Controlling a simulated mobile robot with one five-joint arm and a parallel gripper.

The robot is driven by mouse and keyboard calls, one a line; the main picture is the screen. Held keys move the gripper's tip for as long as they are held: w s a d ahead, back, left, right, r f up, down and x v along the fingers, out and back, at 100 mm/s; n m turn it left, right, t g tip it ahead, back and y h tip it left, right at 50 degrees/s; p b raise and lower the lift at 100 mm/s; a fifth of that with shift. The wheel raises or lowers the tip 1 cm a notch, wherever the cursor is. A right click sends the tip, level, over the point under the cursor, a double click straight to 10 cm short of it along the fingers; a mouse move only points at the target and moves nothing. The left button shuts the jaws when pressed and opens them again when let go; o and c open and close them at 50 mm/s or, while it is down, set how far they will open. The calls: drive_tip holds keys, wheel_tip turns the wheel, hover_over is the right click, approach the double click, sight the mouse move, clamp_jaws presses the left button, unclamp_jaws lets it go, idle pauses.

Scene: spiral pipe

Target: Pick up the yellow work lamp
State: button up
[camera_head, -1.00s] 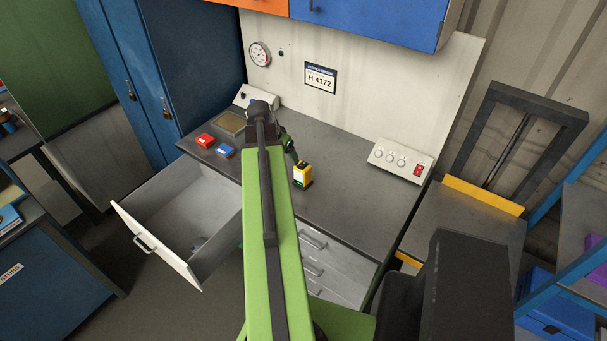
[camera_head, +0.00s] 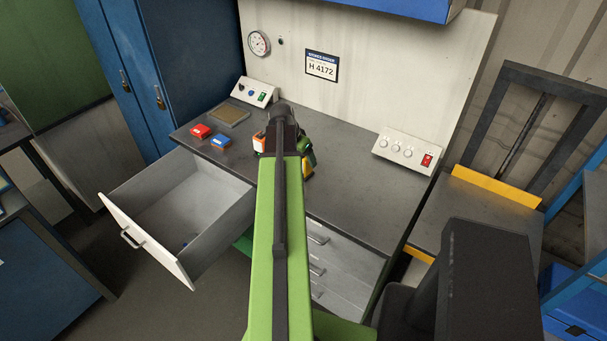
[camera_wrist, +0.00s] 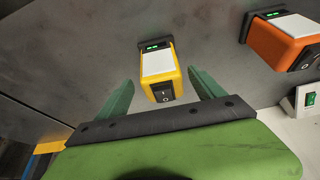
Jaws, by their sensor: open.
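The yellow work lamp (camera_wrist: 158,74) stands on the grey workbench in the wrist view, with a white panel on its body and a black switch on its near end. My gripper (camera_wrist: 161,90) is open, with one green finger on each side of the lamp's near end and a gap visible beside it. I cannot tell whether the fingers are level with the lamp. In the head view the lamp (camera_head: 308,160) is partly hidden behind my arm and gripper.
An orange lamp-like device (camera_wrist: 282,44) stands to the right in the wrist view; it also shows in the head view (camera_head: 259,144). An open drawer (camera_head: 125,228) juts out at the front left.

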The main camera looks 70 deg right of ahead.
drive_tip(key=b+x, duration=0.4)
drive_tip(key=x, duration=0.1)
drive_tip(key=shift+d+f+b, duration=0.15)
drive_tip(key=shift+d+b, duration=0.2)
drive_tip(key=shift+r, duration=0.2)
clamp_jaws()
drive_tip(key=shift+r+p, duration=0.1)
drive_tip(key=shift+p, duration=0.2)
